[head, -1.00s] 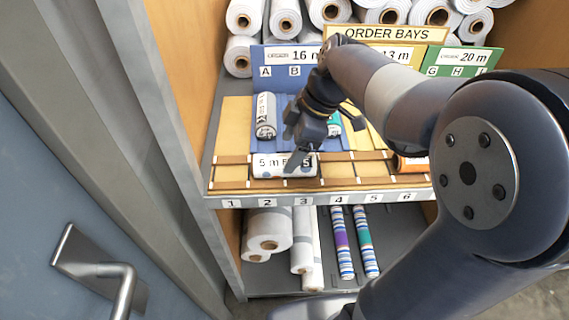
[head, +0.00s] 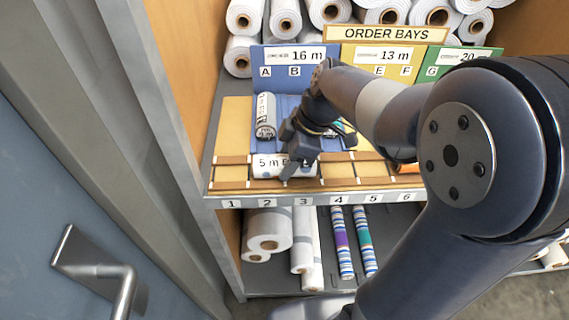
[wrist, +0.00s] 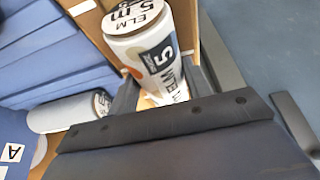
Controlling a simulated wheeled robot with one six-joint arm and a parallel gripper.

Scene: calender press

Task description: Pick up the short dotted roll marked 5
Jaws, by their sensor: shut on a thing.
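The short roll marked 5 (head: 267,162) is white with large coloured dots and "5 m" lettering. My gripper (head: 300,168) is at the roll's right part, in front of some lettering. In the wrist view my gripper's fingers (wrist: 160,88) stand either side of the roll and are shut on it.
Another short roll, grey and white (head: 265,116), lies behind on the blue bay; its end shows in the wrist view (wrist: 101,103). Wooden dividers (head: 232,172) mark the slots. A cabinet wall (head: 185,120) stands close left. Longer rolls (head: 268,232) lie below.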

